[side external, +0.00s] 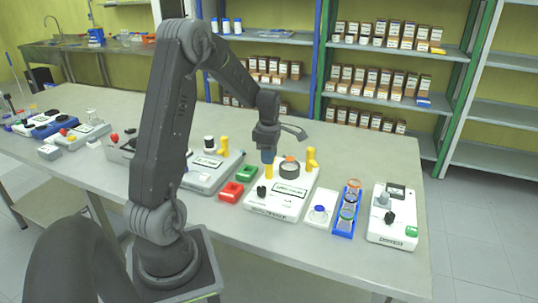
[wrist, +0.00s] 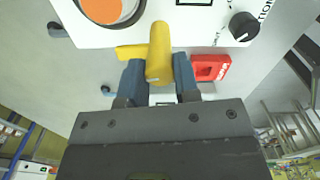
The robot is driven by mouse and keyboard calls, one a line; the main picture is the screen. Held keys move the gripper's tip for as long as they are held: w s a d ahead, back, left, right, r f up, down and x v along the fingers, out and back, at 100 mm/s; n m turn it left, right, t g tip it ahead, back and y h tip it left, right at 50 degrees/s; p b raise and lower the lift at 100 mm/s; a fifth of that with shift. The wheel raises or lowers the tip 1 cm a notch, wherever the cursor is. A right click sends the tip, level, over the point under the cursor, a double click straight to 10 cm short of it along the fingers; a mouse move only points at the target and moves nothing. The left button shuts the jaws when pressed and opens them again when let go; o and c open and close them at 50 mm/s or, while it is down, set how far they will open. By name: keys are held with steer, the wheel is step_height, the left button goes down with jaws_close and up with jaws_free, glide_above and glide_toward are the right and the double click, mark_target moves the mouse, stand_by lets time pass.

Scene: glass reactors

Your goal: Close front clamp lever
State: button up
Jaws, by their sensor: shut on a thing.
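My gripper (side external: 267,154) points down at the left of a white reactor device (side external: 270,207). Its blue-grey fingers are over a yellow clamp lever (side external: 268,170). In the wrist view my gripper (wrist: 159,75) is shut on the yellow lever (wrist: 159,45), with one finger on each side of it. A yellow arm juts left from the lever there. A second yellow clamp (side external: 311,158) stands upright on the device's right side. Between them is a dark ring with an orange top (side external: 289,167), also seen in the wrist view (wrist: 101,10).
Red (side external: 231,193) and green (side external: 246,173) trays lie left of the device. A blue rack with glassware (side external: 347,212) and another white device (side external: 394,215) stand to the right. A black knob (wrist: 243,26) shows on the device. The table front is clear.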

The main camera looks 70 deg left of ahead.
steer(key=m, duration=0.5)
steer(key=shift+m, duration=0.3)
steer(key=m, duration=0.5)
steer(key=shift+m, duration=0.3)
steer(key=o, duration=0.9)
steer(key=shift+o, duration=0.2)
steer(key=shift+r, duration=0.1)
step_height(320, 180, up, 14)
